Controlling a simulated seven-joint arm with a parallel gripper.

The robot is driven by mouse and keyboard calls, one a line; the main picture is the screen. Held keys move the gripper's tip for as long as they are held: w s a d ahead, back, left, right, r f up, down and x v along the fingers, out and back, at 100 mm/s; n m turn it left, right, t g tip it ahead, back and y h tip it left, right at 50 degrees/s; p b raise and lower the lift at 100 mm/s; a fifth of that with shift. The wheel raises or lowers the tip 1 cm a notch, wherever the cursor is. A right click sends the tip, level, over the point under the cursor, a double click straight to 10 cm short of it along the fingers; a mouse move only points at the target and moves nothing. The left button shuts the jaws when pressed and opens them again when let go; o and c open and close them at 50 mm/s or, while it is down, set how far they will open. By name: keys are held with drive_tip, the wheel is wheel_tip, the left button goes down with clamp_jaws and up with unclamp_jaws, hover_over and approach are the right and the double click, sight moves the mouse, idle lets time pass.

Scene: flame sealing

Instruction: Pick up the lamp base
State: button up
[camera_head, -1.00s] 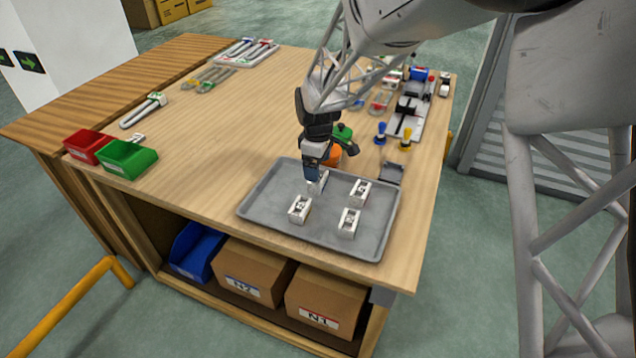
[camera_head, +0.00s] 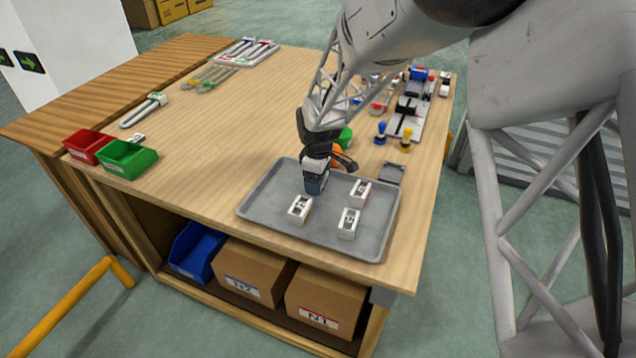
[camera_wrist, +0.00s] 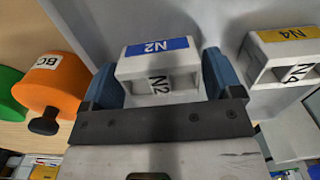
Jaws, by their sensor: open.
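A white block with a blue N2 label (camera_wrist: 158,48), apparently a lamp base, sits between the two blue fingers of my gripper (camera_wrist: 162,68) in the wrist view. The fingers are open, one on each side of it; I cannot tell whether they touch it. In the head view my gripper (camera_head: 315,186) is low over the back part of the grey tray (camera_head: 268,213) and hides this block. Three similar white blocks show on the tray: one at front left (camera_head: 300,208), one at front right (camera_head: 348,223) and one at right (camera_head: 361,193).
A white block labelled N4 (camera_wrist: 285,58) is close to the right finger. An orange piece marked BC (camera_wrist: 55,83) and a green piece (camera_wrist: 10,92) stand to the left. Red (camera_head: 88,146) and green (camera_head: 127,158) bins stand at the table's left edge.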

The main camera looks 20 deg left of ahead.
drive_tip(key=shift+c, duration=0.3)
drive_tip(key=c, duration=0.6)
drive_tip(key=shift+c, duration=0.2)
drive_tip(key=shift+r, duration=5)
drive_tip(key=shift+w, duration=0.1)
drive_tip(key=w+d+f, duration=0.1)
drive_tip(key=w+d, duration=0.5)
drive_tip(key=d, duration=0.3)
drive_tip(key=w+d+f, duration=0.1)
drive_tip(key=w+d, duration=0.6)
drive_tip(key=d, duration=0.2)
drive_tip(key=shift+d+f+m, duration=0.15)
drive_tip(key=shift+m, duration=0.15)
